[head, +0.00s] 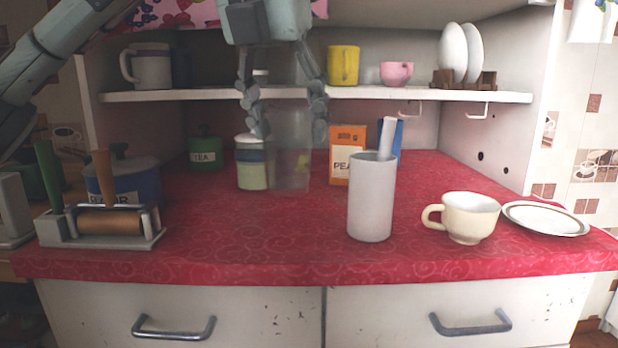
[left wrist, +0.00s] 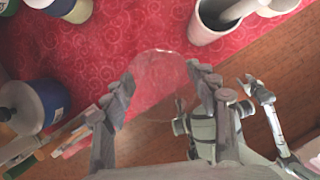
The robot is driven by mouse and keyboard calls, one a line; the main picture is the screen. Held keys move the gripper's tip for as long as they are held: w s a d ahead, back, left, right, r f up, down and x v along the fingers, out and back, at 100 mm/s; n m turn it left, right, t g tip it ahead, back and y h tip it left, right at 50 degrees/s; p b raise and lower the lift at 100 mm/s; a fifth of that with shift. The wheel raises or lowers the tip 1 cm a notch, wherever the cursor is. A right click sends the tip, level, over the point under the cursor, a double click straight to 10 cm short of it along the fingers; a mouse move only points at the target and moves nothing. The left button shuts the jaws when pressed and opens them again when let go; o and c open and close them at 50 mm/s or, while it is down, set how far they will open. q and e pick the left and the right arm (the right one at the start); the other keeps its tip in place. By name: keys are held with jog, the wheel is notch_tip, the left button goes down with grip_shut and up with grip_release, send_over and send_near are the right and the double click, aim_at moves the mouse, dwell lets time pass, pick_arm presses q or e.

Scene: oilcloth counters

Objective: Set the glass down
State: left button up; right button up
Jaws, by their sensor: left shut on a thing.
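The clear glass (head: 290,150) is see-through and hard to make out against the red counter. My left gripper (head: 287,115) comes down from above and is shut around the glass, one finger on each side. The glass appears upright, with its lower end beside the green-and-blue jar; I cannot tell whether it touches the counter. In the left wrist view the glass (left wrist: 160,75) shows as a faint pale shape between the fingers of the left gripper (left wrist: 165,90). My right gripper is not seen in the head view.
A grey cylinder (head: 370,205) holding a white tool stands front centre. A cream cup (head: 468,218) and a plate (head: 546,218) are to its right. The jar (head: 252,175) and an orange box (head: 346,160) flank the glass. The red counter (head: 250,235) is clear in front of the glass.

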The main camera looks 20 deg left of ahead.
pick_arm(q)
jog(key=w+f, duration=0.3)
jog(key=f, duration=0.1)
jog(key=w+f+p, duration=0.1)
jog(key=w+f, duration=0.2)
jog(key=w, duration=0.1)
jog(key=shift+f, duration=0.55)
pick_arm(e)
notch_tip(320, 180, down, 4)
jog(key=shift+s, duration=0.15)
pick_arm(q)
jog(key=shift+f, duration=0.1)
jog(key=o, duration=1.2)
jog(key=shift+o, duration=0.6)
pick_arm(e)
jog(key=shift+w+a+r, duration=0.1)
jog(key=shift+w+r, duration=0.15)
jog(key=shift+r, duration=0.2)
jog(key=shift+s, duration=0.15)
